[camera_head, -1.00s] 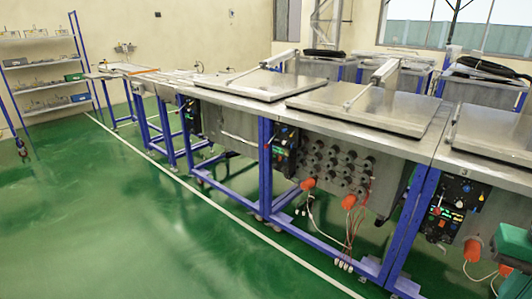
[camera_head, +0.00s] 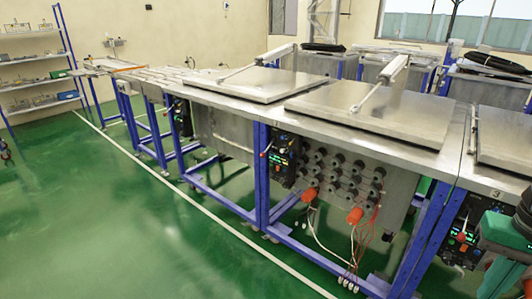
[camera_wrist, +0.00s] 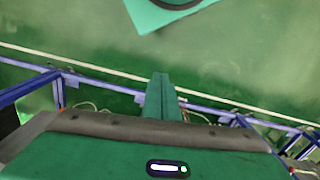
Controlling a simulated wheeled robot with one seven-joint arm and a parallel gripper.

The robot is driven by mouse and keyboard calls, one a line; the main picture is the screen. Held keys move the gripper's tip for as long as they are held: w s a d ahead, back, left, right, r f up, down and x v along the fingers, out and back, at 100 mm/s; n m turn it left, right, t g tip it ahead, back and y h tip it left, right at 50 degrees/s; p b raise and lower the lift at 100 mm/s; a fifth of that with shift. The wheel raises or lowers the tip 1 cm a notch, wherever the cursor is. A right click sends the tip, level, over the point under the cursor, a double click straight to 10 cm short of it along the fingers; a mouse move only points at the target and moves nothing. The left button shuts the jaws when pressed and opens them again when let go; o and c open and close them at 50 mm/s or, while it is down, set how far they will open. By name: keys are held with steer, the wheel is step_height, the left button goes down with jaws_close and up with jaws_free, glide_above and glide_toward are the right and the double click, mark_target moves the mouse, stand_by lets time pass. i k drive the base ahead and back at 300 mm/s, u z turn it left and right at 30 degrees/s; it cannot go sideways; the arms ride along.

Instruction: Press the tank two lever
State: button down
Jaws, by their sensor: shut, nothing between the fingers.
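The middle tank (camera_head: 375,113), which I take as tank two, has a flat metal lid lying shut with a bar across it. Its dark control panel (camera_head: 285,158) hangs below the table's front edge. A small lever with a reddish end (camera_head: 265,152) seems to stick out at the panel's left side; it is too small to tell its position. My gripper (camera_wrist: 161,80) shows in the wrist view as green fingers shut together, with nothing between them, above the green floor. It is apart from the panel. The lever cannot be made out in the wrist view.
A third tank's panel (camera_head: 464,237) is at right, beside my green arm (camera_head: 505,240). Grey round fittings (camera_head: 342,172) and orange plugs with hanging cables (camera_head: 355,216) are right of the middle panel. Blue table legs (camera_head: 262,190) stand along the front. Green floor (camera_head: 120,220) is clear at left.

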mark_target(262, 155)
steer(key=z, duration=0.05)
steer(key=i, duration=0.9)
